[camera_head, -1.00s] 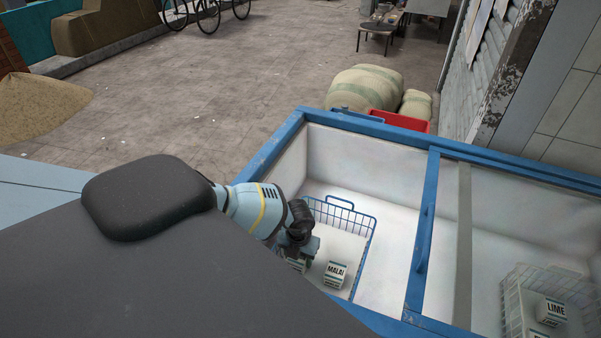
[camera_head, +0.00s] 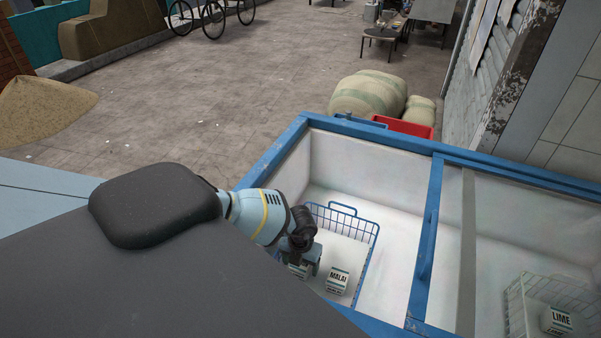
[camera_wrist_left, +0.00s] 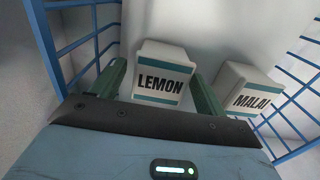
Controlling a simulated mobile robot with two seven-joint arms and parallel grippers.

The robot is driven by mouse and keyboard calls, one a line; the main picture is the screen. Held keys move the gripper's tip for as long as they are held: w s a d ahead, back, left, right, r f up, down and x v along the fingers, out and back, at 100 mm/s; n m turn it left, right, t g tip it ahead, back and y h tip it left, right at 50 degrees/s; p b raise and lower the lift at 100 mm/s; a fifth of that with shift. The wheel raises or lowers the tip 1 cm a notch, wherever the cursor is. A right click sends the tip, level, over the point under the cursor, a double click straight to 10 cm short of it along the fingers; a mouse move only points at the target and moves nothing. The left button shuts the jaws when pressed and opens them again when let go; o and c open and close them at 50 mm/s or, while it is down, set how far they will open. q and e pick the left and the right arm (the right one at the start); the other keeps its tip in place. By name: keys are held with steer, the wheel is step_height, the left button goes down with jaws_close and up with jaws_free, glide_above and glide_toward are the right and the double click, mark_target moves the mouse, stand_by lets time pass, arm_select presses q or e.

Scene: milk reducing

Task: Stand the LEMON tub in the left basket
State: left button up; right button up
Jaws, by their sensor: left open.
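The LEMON tub (camera_wrist_left: 162,77) is white with a teal band and stands in the blue wire left basket (camera_wrist_left: 92,32), between the two green fingers of my left gripper (camera_wrist_left: 160,90). The fingers are open and sit on either side of it. In the head view my left gripper (camera_head: 306,262) reaches down into the basket (camera_head: 350,222), and the partly hidden tub (camera_head: 298,271) shows below it. The MALAI tub (camera_head: 338,280) stands to the right in the same basket; it also shows in the left wrist view (camera_wrist_left: 242,90). My right gripper is out of view.
The blue-framed freezer (camera_head: 300,135) has a divider (camera_head: 428,230) between its two bays. A white wire basket with a LIME tub (camera_head: 557,320) is in the right bay. The back of the left basket is free.

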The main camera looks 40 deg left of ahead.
arm_select(q)
steer(key=r, duration=0.5)
steer(key=shift+w+r+p, duration=0.1)
steer(key=shift+w+p, duration=0.1)
steer(key=shift+p, duration=0.2)
step_height(320, 180, up, 7)
steer(key=shift+s, duration=0.15)
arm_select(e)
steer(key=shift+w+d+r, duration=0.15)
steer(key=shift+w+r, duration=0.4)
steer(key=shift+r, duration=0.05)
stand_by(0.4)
